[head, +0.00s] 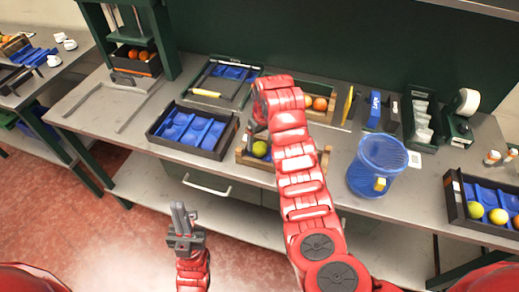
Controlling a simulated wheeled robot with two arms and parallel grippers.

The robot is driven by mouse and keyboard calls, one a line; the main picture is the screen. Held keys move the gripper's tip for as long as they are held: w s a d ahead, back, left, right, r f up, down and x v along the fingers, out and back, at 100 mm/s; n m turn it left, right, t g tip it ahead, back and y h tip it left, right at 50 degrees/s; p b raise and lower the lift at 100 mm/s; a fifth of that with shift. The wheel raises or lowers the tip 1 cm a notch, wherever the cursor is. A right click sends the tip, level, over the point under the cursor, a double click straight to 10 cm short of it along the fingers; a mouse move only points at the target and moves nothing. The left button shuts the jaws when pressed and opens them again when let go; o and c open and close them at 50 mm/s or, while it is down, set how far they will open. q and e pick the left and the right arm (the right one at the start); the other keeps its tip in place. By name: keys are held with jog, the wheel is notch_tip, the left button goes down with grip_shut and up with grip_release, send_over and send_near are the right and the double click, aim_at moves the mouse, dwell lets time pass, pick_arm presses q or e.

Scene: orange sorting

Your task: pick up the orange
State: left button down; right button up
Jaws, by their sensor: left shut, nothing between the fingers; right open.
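Two oranges (320,104) lie in a wooden crate at the back, behind my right forearm. A yellow-green fruit (260,149) lies in a nearer wooden crate (246,160), partly hidden by my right arm. My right gripper (250,138) points down just above the left part of that crate, beside the yellow-green fruit. It is open; its fingertips are small and partly hidden, and I see no fruit in it. My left gripper (181,214) is shut and empty, pointing up in front of the table, over the floor.
A black tray with blue inserts (153,138) stands left of the crate. A blue basket (352,180) stands to the right. A tray (453,210) at the right edge holds several fruits. A black bin (123,64) at the back left holds oranges.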

aim_at(260, 145)
jog(key=shift+w+f+p, duration=0.2)
jog(key=shift+f+p, duration=0.35)
jog(key=shift+p, duration=0.2)
jog(key=f, duration=0.1)
jog(key=f+p, duration=0.1)
jog(key=shift+w+a+f, duration=0.15)
jog(key=shift+w+f, duration=0.15)
jog(key=shift+f, duration=0.5)
jog(key=c, duration=1.1)
jog(key=shift+c, duration=0.2)
jog(key=shift+w+r, duration=0.1)
jog(key=shift+r, duration=0.1)
